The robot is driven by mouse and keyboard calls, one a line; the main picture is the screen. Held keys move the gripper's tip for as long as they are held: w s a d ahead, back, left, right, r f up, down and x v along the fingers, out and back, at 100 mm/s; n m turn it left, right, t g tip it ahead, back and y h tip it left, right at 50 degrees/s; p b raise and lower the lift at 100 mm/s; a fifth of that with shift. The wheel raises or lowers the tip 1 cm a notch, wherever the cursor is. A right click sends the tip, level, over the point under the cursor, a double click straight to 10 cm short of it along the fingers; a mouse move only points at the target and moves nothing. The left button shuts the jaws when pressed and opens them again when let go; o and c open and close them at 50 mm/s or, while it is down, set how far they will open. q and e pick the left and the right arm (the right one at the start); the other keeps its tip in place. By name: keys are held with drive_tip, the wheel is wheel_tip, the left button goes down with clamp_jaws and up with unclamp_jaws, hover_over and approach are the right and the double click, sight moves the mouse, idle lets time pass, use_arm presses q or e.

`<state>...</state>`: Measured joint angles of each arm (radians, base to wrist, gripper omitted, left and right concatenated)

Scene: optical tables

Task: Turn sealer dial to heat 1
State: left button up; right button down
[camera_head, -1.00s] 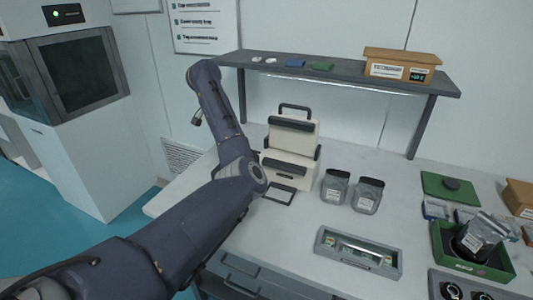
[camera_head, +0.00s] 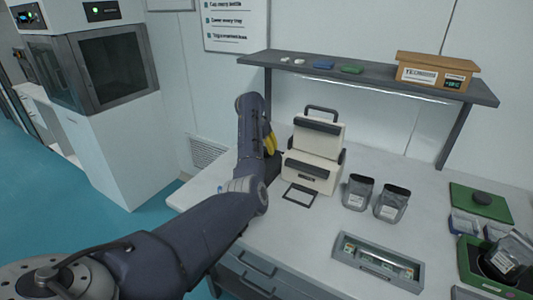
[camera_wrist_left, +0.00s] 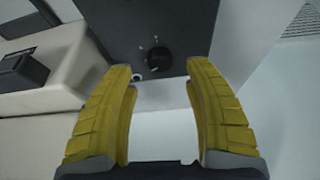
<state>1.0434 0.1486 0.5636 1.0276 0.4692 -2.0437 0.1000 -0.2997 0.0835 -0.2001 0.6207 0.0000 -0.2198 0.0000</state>
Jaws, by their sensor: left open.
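The beige sealer (camera_head: 312,172) stands on the bench with its dark-edged lid raised; its dial is not visible in the head view. In the left wrist view a round black dial (camera_wrist_left: 158,59) with small white marks around it sits on a dark grey panel (camera_wrist_left: 185,25). My left gripper (camera_wrist_left: 158,72) is open, its two yellow fingers either side of the dial and apart from it in the picture; whether they reach its depth I cannot tell. In the head view the left gripper (camera_head: 270,140) is beside the sealer's left side, mostly hidden by my arm. My right gripper is not visible.
A shelf (camera_head: 370,77) carrying a cardboard box (camera_head: 436,70) spans above the bench. A green box (camera_head: 468,262) stands at the right.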

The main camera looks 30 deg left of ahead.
sight(267, 152)
use_arm(q)
drive_tip(key=shift+x, duration=2.05)
drive_tip(key=shift+a, duration=0.1)
clamp_jaws()
